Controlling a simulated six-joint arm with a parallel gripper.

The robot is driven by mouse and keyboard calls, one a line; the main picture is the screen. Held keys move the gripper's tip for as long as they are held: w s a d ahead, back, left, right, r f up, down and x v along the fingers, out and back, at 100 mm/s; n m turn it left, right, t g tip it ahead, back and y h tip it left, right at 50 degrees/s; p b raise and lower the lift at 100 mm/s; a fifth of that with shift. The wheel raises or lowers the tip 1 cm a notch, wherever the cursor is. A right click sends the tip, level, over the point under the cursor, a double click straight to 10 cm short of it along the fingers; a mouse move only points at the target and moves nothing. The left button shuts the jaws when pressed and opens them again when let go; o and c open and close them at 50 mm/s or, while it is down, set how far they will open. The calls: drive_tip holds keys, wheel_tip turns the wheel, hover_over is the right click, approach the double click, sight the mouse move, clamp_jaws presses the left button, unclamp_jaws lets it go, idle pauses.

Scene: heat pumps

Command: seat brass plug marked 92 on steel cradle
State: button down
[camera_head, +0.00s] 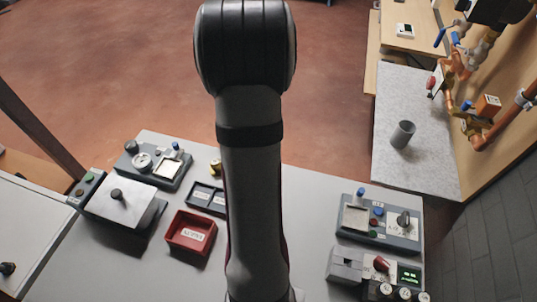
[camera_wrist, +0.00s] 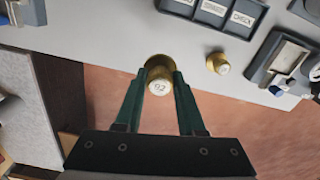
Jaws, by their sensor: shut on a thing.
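A brass plug (camera_wrist: 159,80) with a number on its pale top, which looks like 92 but is small, sits between the green fingers of my gripper (camera_wrist: 159,84) in the wrist view. The fingers are shut on its sides. It appears near the table's edge; I cannot tell whether it touches the table. In the head view my arm hides the gripper and this plug. A grey metal block with a notch (camera_head: 346,264) at the table's right front may be the steel cradle; I cannot tell for certain.
A second brass plug (camera_wrist: 218,63) stands close by on the table. A dark compartment tray (camera_head: 206,198) and red bin (camera_head: 190,233) lie left of my arm. Switch units stand left (camera_head: 155,165) and right (camera_head: 379,222). A grey cylinder (camera_head: 402,134) stands on the side bench.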

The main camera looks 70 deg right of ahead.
drive_tip(key=w+a+n, duration=0.1)
drive_tip(key=w+a, duration=0.1)
drive_tip(key=w, duration=0.6)
drive_tip(key=w+a+f+n, duration=0.1)
drive_tip(key=w+a, duration=0.1)
drive_tip(key=w, duration=0.7)
drive_tip(key=w+a+f+n, duration=0.1)
drive_tip(key=w+a, duration=0.1)
drive_tip(key=w, duration=0.6)
drive_tip(key=shift+w+a, duration=0.1)
drive_tip(key=shift+w, duration=0.2)
drive_tip(key=shift+f, duration=1.85)
drive_tip(key=shift+s+f, duration=0.1)
drive_tip(key=shift+f, duration=0.65)
drive_tip(key=shift+c, duration=2.1)
unclamp_jaws()
